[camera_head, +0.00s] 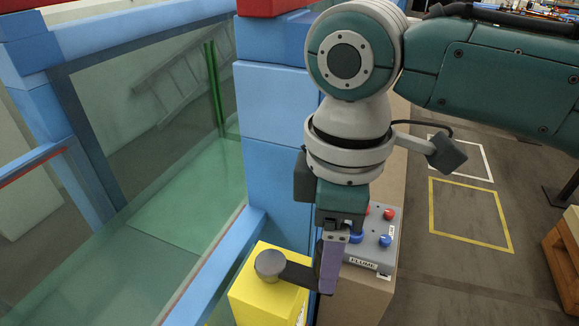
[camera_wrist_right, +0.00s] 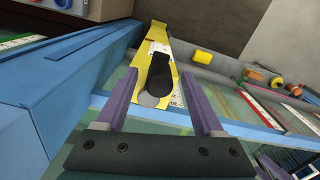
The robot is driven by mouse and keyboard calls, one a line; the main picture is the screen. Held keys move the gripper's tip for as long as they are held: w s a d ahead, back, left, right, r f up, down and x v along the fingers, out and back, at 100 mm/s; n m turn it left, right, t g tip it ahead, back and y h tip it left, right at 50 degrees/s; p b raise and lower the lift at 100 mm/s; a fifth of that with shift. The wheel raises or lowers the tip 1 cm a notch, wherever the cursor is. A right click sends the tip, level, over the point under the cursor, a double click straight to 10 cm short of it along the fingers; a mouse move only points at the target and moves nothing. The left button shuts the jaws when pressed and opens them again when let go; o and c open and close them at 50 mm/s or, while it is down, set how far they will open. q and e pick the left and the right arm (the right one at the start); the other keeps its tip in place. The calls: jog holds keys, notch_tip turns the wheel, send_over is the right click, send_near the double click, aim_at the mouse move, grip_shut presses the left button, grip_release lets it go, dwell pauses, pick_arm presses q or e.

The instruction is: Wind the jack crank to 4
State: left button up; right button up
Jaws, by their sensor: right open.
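The yellow jack box (camera_head: 262,300) stands at the foot of the blue post. On its top is the jack crank, with a round grey hub (camera_head: 270,264) and a dark arm (camera_head: 298,274) reaching right toward my right gripper (camera_head: 328,288). My right gripper points down with its purple fingers apart. In the right wrist view the dark crank (camera_wrist_right: 160,74) shows between the two open fingers (camera_wrist_right: 160,88), with gaps at both sides. White labels on the yellow jack (camera_wrist_right: 158,36) are too small to read. My left gripper is not in view.
A grey control box (camera_head: 372,240) marked FLUME, with red and blue knobs, sits just behind my right gripper. The blue post (camera_head: 275,185) and glass flume wall (camera_head: 150,130) stand to the left. Open floor with a yellow outline (camera_head: 470,213) lies to the right.

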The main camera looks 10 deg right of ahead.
jog(key=shift+f, duration=0.35)
grip_shut()
dwell(0.3)
jog(key=shift+r, duration=0.1)
dwell(0.8)
